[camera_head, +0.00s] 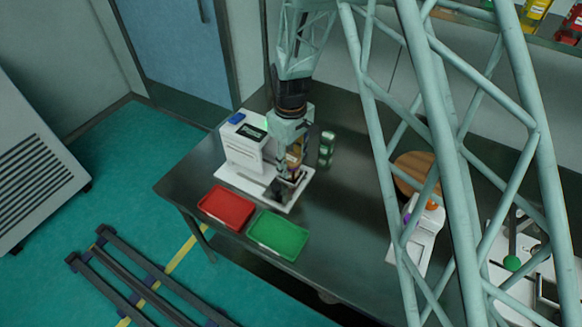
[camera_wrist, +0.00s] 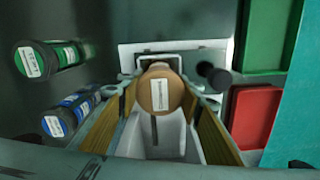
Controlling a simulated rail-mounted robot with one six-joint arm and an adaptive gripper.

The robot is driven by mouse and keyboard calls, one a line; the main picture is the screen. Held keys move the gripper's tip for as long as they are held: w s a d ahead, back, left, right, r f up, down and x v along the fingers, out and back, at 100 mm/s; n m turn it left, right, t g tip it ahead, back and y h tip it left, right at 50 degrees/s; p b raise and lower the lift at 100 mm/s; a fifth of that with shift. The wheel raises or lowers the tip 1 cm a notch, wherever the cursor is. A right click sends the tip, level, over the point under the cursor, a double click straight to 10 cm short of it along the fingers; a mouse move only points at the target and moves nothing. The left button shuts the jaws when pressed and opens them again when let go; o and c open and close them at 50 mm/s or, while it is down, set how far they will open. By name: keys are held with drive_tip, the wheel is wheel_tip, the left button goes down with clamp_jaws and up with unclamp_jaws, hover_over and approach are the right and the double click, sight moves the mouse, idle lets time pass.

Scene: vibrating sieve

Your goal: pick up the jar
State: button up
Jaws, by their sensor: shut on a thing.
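The jar (camera_wrist: 160,92) has an orange-brown lid with a white label and shows end-on in the middle of the wrist view. My gripper (camera_wrist: 160,115) is shut on it, with a yellowish finger pad on each side. The pale sieve machine lies behind and below the jar in that view; I cannot tell whether the jar still touches it. In the head view my gripper (camera_head: 292,168) is over the white base of the machine (camera_head: 245,148), and the jar is mostly hidden by the fingers.
A red tray (camera_head: 227,208) and a green tray (camera_head: 278,235) sit at the table's front edge. A white device (camera_head: 415,238) stands right; the table between is clear.

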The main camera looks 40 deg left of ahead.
sight(291, 158)
drive_tip(key=shift+r, duration=0.1)
drive_tip(key=shift+r, duration=1.7)
drive_tip(key=s+d+r, duration=0.1)
drive_tip(key=s+d, duration=0.9)
drive_tip(key=d, duration=0.2)
drive_tip(key=shift+s+r+p, duration=0.2)
drive_tip(key=shift+s+p, duration=0.05)
drive_tip(key=shift+p, duration=0.2)
